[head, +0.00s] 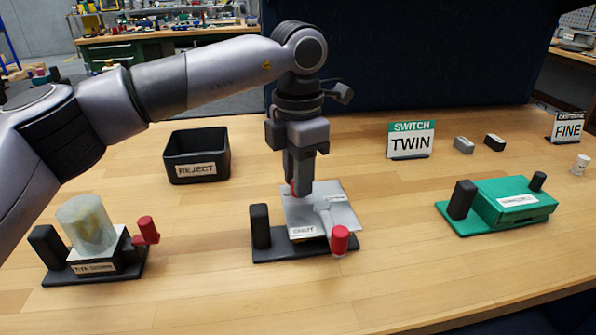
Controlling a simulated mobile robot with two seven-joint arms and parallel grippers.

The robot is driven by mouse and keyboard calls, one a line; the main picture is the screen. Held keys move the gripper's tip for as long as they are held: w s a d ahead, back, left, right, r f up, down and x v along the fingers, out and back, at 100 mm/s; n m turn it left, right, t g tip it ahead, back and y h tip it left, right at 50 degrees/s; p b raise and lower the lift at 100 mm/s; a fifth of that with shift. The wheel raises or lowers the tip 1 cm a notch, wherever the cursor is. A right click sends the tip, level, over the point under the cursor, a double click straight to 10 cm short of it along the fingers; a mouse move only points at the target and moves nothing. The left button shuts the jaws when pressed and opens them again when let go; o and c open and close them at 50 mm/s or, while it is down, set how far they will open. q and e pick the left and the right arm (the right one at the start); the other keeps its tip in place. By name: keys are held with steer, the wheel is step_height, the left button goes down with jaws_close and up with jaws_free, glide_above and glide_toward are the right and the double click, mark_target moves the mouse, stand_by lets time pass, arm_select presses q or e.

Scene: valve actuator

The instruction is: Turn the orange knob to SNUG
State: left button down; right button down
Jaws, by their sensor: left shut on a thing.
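A device with a light grey top (335,212) stands on a black base in the middle of the table. A white label (304,231) on its front is too small to read surely. My left gripper (297,190) points straight down over the back left of this device. Its fingers are shut on a small orange-red part, most likely the orange knob (293,188), of which only a sliver shows. The fingers hide the rest, and I cannot tell which way the knob is turned. My right gripper is not in view.
The device also carries a black post (260,226) and a red cylinder (339,240). A device with a clear cylinder (87,224) stands at left, a green box (515,203) at right. A black REJECT bin (197,157) and TWIN sign (411,140) stand behind. The front table is clear.

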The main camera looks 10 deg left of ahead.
arm_select(q)
steer(key=m+p, duration=0.1)
steer(key=m, duration=0.2)
steer(key=shift+r, duration=0.1)
steer(key=m+p, duration=0.1)
steer(key=m, duration=0.1)
steer(key=shift+m, duration=0.4)
steer(key=shift+m+p, duration=0.3)
steer(key=shift+m, duration=0.6)
steer(key=m, duration=0.3)
steer(key=shift+m+p, duration=0.3)
steer(key=shift+p, duration=0.05)
steer(key=m, duration=0.3)
steer(key=shift+w+m+p, duration=0.1)
steer(key=shift+m+p, duration=0.2)
steer(key=shift+m, duration=0.6)
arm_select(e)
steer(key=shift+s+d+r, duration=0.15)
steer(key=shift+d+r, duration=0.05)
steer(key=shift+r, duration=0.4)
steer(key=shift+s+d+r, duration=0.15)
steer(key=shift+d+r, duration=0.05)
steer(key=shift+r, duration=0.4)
arm_select(q)
steer(key=c, duration=0.9)
jaws_free()
